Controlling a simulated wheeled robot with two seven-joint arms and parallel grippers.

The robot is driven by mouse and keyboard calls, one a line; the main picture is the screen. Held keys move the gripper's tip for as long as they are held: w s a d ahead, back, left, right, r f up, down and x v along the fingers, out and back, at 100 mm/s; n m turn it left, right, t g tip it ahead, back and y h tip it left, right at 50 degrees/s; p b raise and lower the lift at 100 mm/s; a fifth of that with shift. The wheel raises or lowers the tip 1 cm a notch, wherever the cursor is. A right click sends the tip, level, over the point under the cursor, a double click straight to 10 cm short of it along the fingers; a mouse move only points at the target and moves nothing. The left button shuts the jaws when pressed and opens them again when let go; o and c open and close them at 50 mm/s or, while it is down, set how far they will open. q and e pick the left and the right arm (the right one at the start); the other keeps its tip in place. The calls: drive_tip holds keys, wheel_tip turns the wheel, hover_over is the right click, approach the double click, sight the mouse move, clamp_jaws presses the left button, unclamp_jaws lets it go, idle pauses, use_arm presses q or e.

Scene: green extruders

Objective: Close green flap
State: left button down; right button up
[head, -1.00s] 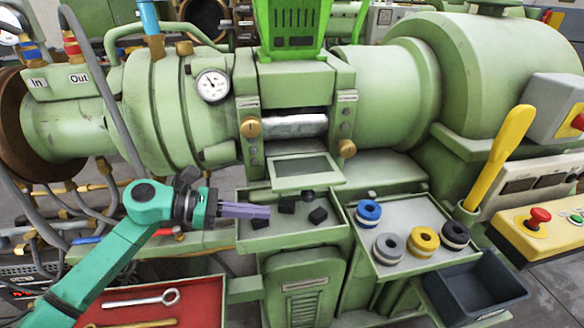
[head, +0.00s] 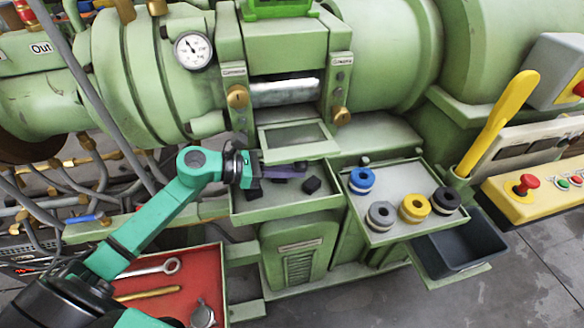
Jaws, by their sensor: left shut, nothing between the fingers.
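The green flap (head: 295,138) is a framed panel with a grey pane. It hangs open and tilts outward below the opening on the green machine, so the shiny roller (head: 284,92) behind shows. My left gripper (head: 304,170) comes in from the left with its purple-grey fingers shut and empty. Its fingers are just below the flap's lower edge and above the green tray (head: 252,213); whether they touch the flap cannot be told. My right gripper is not in view.
Black pieces (head: 312,185) lie in the tray. A right-hand shelf (head: 390,232) holds blue, grey, yellow and dark rings. A yellow lever (head: 498,120), a dark bin (head: 462,246) and a red tool tray (head: 190,262) are around. Brass knobs (head: 237,96) flank the opening.

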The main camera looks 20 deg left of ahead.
sight(293, 155)
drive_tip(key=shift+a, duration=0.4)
use_arm(q)
drive_tip(key=shift+s+r+n+g+p, duration=0.15)
drive_tip(key=shift+r+n+g+p, duration=0.25)
drive_tip(key=shift+r, duration=0.55)
drive_tip(key=r+n, duration=0.2)
drive_tip(key=r+g+h, duration=0.1)
drive_tip(key=shift+s+d+r+n, duration=0.2)
drive_tip(key=shift+s+n, duration=0.05)
drive_tip(key=shift+n, duration=0.15)
drive_tip(key=shift+w+a+r+b, duration=0.15)
drive_tip(key=shift+w+r+b, duration=0.05)
drive_tip(key=shift+r, duration=0.85)
drive_tip(key=shift+w+a+r+b, duration=0.1)
drive_tip(key=shift+w+r+b, duration=0.1)
drive_tip(key=shift+r, duration=0.8)
drive_tip(key=shift+w+a+r, duration=0.1)
drive_tip(key=shift+r, duration=0.25)
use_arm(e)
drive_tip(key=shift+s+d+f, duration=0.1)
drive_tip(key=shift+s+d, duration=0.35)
use_arm(q)
drive_tip(key=shift+a, duration=0.1)
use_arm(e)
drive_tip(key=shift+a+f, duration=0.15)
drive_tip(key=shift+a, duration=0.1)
